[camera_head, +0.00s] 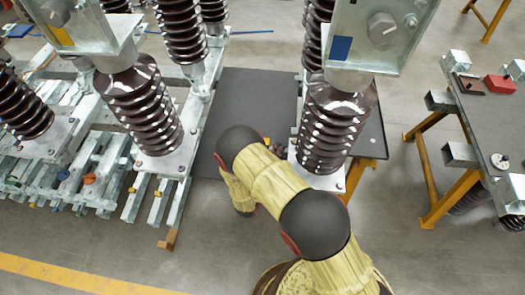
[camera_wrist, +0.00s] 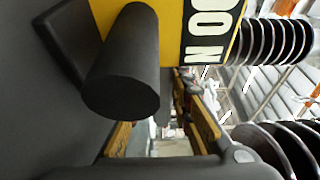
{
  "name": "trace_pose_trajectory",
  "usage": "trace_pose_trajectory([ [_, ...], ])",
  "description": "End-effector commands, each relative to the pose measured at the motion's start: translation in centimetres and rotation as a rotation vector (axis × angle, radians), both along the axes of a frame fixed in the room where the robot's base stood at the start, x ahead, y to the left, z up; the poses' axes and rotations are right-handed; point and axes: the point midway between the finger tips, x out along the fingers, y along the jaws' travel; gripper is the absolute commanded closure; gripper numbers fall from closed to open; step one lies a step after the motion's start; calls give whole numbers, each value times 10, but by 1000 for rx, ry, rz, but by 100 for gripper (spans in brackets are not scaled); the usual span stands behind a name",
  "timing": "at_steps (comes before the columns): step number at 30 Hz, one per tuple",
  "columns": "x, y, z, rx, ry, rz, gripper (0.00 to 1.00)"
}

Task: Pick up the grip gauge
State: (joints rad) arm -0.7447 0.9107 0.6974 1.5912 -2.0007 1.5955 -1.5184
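I cannot surely identify the grip gauge in either view. In the wrist view, a black cylinder (camera_wrist: 122,65) and a yellow panel (camera_wrist: 172,16) with black and white lettering fill the upper part, very close to the camera. Whether either belongs to the gauge is unclear. My gripper (camera_wrist: 165,132) shows low in the wrist view as two yellow-edged fingers with a gap between them. It looks open, and I see nothing clearly held. In the head view my arm hides the gripper. Small yellow and dark reddish items (camera_head: 279,148) lie beyond my arm there, too small to name.
A dark table (camera_head: 257,95) lies between brown ribbed insulators (camera_head: 141,107) on steel frames at left and another insulator (camera_head: 331,125) at right. A second bench (camera_head: 490,118) at far right holds a red block (camera_head: 500,84). Grey floor is open at lower left.

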Motion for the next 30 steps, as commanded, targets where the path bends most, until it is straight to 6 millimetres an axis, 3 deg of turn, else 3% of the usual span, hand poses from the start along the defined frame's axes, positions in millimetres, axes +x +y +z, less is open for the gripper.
trace_pose_trajectory([
  [10,0,0,-1,0,1,0,100],
  [30,-1,0,2,0,1,0,100],
])
